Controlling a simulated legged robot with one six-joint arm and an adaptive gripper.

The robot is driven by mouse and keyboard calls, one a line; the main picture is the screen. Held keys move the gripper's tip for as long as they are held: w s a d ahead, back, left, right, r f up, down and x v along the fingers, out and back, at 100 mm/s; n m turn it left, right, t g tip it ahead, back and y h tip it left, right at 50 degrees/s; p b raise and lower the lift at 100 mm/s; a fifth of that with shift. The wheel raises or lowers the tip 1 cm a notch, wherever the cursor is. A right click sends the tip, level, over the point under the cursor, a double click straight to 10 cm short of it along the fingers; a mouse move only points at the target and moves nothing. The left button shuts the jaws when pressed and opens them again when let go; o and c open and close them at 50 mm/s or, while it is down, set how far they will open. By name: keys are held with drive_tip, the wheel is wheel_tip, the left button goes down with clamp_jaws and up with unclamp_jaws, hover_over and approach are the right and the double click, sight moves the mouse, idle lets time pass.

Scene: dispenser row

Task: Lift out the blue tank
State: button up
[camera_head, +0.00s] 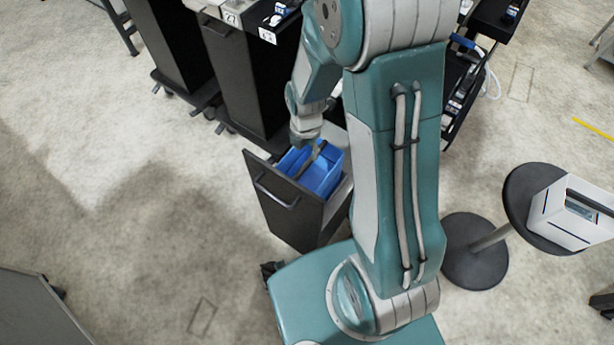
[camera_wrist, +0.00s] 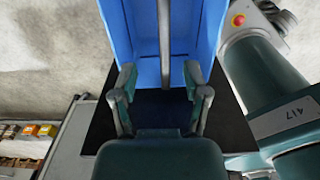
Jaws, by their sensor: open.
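The blue tank (camera_head: 323,178) sits in the pulled-out black drawer (camera_head: 290,215), its open top facing up. A dark bar-like handle (camera_head: 311,160) crosses over it. My gripper (camera_head: 307,140) is just above the tank's far side, partly covered by my own wrist. In the wrist view, the open fingers (camera_wrist: 160,76) stand on either side of the line of the grey handle (camera_wrist: 164,40). The blue tank (camera_wrist: 205,30) fills the area beyond them. I cannot tell whether the fingers touch the handle.
Black dispenser cabinets (camera_head: 245,75) with number labels stand in a row behind the drawer. A round stand (camera_head: 475,255) and a white box (camera_head: 568,215) on a round black top are at the right. The floor left of the drawer is clear.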

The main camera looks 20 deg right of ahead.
sight(309, 160)
drive_tip(key=f, duration=0.4)
drive_tip(key=d+f, duration=0.1)
drive_tip(key=shift+f, duration=0.4)
drive_tip(key=shift+a+f, duration=0.15)
drive_tip(key=shift+f, duration=0.15)
drive_tip(key=shift+a, duration=0.1)
clamp_jaws()
